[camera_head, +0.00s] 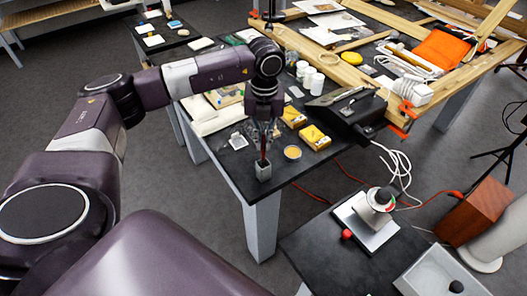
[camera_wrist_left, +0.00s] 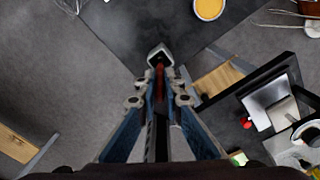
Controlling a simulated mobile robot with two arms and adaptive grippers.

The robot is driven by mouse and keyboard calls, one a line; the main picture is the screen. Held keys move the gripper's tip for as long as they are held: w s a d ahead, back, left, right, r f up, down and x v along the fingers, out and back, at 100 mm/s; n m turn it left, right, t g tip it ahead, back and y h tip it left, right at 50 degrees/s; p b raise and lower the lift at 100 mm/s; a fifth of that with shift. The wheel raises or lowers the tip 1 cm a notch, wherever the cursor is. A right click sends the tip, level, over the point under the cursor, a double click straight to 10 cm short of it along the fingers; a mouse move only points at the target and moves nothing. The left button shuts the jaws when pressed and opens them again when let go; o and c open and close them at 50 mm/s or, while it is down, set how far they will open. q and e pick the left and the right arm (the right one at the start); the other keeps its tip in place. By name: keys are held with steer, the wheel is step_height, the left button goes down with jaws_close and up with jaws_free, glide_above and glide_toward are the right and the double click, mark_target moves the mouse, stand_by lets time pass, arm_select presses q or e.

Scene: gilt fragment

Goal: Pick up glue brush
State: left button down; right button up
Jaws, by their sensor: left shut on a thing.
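The glue brush (camera_head: 263,151) is a thin stick with a red-brown handle, held upright. My right gripper is not in view.
A round tin with yellow content (camera_head: 292,153) and yellow boxes (camera_head: 314,137) stand right of the pot. A black case (camera_head: 352,112), white jars (camera_head: 316,84) and wooden frame bars (camera_head: 325,66) lie farther back. The table's near edges are close to the pot.

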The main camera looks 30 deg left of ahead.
arm_select(q)
step_height(320, 180, up, 16)
steer(key=b, duration=0.3)
steer(key=shift+f, duration=0.2)
stand_by(1.4)
